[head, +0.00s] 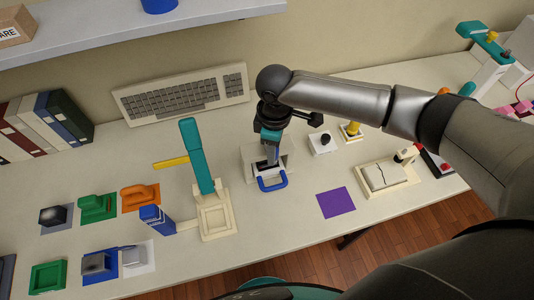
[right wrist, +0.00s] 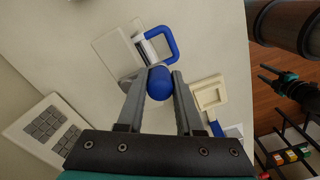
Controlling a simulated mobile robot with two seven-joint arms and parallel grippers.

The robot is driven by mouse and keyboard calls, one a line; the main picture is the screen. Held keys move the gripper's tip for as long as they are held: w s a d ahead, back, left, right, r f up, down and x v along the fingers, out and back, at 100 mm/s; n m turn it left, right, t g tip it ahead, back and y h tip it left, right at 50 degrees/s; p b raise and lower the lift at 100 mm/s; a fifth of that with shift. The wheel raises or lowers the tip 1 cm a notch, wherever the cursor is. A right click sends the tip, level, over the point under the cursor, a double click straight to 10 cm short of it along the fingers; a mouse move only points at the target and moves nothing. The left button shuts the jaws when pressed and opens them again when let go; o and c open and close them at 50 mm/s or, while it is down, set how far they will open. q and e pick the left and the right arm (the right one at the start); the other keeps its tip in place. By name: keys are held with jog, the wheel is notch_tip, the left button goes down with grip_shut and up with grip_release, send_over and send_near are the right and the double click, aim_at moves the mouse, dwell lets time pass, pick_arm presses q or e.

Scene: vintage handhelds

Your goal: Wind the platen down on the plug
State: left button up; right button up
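A small pale press frame (head: 284,159) stands on the table below my right gripper (head: 270,138). A blue U-shaped handle (head: 273,184) sticks out at its front; it also shows in the right wrist view (right wrist: 173,44). In the right wrist view my right gripper (right wrist: 163,80) has its fingers on both sides of a blue round knob (right wrist: 160,84), closed against it. A grey piece shows beside the knob, partly behind the left finger. The platen and the plug cannot be made out clearly; the gripper and frame cover that spot. My left gripper is not in view.
A cream stand with a tall teal lever (head: 197,158) is close left of the press. A white block with a black knob (head: 322,142) is close right. A purple square (head: 336,203) lies at front right. A keyboard (head: 181,95) leans at the back.

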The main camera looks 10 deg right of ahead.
grip_shut()
jog(key=shift+d, duration=0.1)
jog(key=d, duration=0.1)
jog(key=w+d, duration=0.1)
jog(key=shift+d, duration=0.35)
